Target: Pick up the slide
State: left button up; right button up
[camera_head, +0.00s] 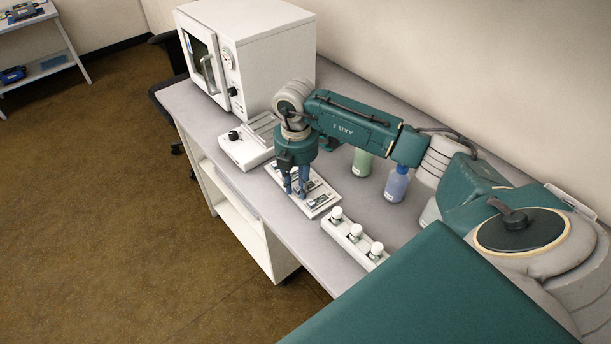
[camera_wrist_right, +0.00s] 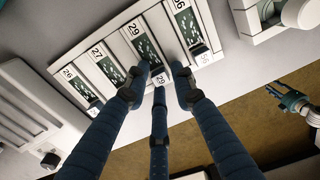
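A white slide tray (camera_head: 325,205) lies on the bench and holds several slides side by side. In the right wrist view the tray (camera_wrist_right: 60,72) shows dark-green slides with numbered white ends. My right gripper (camera_head: 297,190) points down over the tray in the head view. In the wrist view its dark blue fingers (camera_wrist_right: 160,88) are spread at the near end of a slide marked 29 (camera_wrist_right: 144,50). Its near end label lies between the fingertips. I see no grip on it, and the fingers partly cover the slide ends.
A rack with white-capped vials (camera_head: 355,236) stands just right of the tray. A green bottle (camera_head: 361,163) and a blue bottle (camera_head: 397,184) stand behind. A white device (camera_head: 247,145) and a large oven-like cabinet (camera_head: 246,55) are at the left. The bench edge is close in front.

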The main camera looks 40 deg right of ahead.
jog(key=c, duration=0.6)
jog(key=shift+r, duration=0.15)
